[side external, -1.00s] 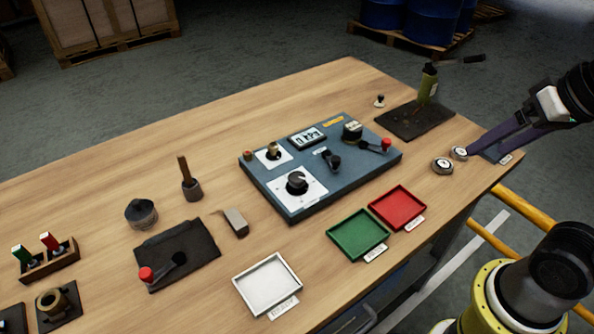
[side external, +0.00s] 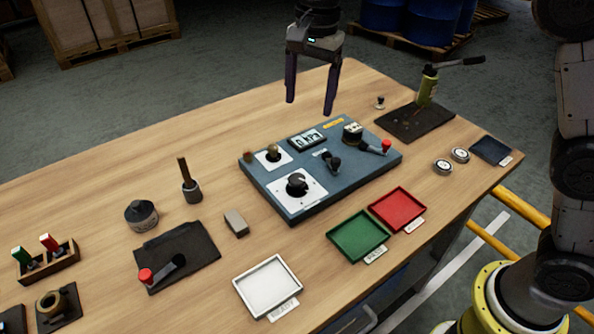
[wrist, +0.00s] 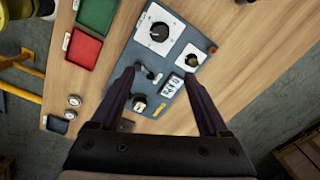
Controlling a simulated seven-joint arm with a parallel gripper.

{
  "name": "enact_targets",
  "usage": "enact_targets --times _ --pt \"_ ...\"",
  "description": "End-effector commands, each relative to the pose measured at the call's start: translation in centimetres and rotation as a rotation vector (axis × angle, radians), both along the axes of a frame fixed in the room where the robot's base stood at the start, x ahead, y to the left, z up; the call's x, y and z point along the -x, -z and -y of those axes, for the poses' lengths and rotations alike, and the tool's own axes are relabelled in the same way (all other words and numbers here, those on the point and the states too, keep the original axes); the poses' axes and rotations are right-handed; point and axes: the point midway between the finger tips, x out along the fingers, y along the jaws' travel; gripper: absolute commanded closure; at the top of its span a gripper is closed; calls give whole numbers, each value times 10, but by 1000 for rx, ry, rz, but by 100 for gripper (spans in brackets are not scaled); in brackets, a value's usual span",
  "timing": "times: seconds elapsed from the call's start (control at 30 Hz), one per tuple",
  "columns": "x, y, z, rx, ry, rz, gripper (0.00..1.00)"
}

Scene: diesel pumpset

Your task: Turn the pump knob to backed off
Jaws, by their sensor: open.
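A blue control panel (side external: 345,182) lies on the bench. A large black knob (side external: 297,184) sits on its white plate near the front left; it also shows in the wrist view (wrist: 160,32). A smaller brass-coloured knob (side external: 273,152) sits on another white plate behind it. I cannot tell from the labels which knob is the pump knob. A small display (side external: 308,138) and a black toggle (side external: 332,161) are also on the panel. My gripper (side external: 310,107) is open and empty, pointing down, above and apart from the panel's far side. In the wrist view the panel shows between and beyond the fingers (wrist: 161,74).
Green (side external: 357,252) and red (side external: 424,222) trays lie in front. A green bottle-shaped jack (side external: 428,85) stands at the back right.

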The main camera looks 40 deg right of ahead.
Motion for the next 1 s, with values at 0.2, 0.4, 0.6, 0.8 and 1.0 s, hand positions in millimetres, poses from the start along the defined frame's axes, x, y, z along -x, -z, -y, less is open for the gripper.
enact_targets --times 0.2,0.4,0.6,0.8,1.0 --pt "-5 41 -22 26 -43 -72 21" --pt "-3 59 -24 28 -49 -77 21" --pt "-3 96 -24 28 -48 -77 21" --pt "-3 135 -24 28 -48 -77 21" --pt "-3 165 -24 28 -48 -76 21"
